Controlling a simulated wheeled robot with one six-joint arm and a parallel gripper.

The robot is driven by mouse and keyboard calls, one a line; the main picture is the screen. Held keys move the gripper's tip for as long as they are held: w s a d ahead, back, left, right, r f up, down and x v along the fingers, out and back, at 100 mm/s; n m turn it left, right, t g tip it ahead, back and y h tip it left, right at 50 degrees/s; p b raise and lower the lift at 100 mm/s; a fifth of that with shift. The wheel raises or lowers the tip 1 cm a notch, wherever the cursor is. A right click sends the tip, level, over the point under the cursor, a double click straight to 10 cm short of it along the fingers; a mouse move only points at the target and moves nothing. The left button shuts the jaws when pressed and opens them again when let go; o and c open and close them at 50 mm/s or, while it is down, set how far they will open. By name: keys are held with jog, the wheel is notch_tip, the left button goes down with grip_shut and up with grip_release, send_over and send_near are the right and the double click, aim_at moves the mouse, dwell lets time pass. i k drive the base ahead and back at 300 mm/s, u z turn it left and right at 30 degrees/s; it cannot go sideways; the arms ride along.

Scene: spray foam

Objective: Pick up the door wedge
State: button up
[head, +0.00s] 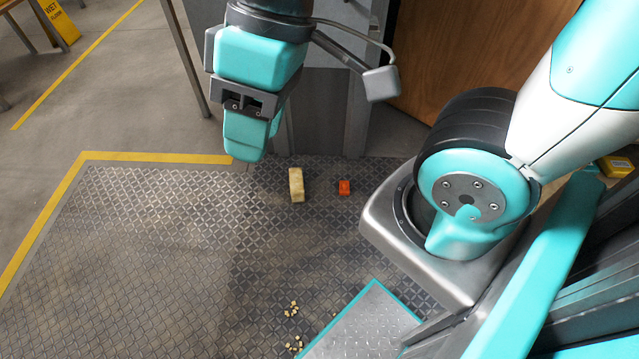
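My gripper (254,137) is above the floor, up and left of both pieces, pointing down. It appears clear of both. One teal finger covers most of the other, so the gap between the fingers does not show.
Pale crumbs (292,309) lie on the plate floor (150,240) nearer my base. A brown wooden panel (480,50) stands at the back right. A yellow wet-floor sign (55,22) is far left. The left floor is clear.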

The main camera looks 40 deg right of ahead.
aim_at(345, 186)
jog(key=z, duration=0.2)
jog(key=i, duration=0.7)
jog(key=z, duration=0.95)
jog(key=i, duration=0.4)
jog(key=z, duration=0.4)
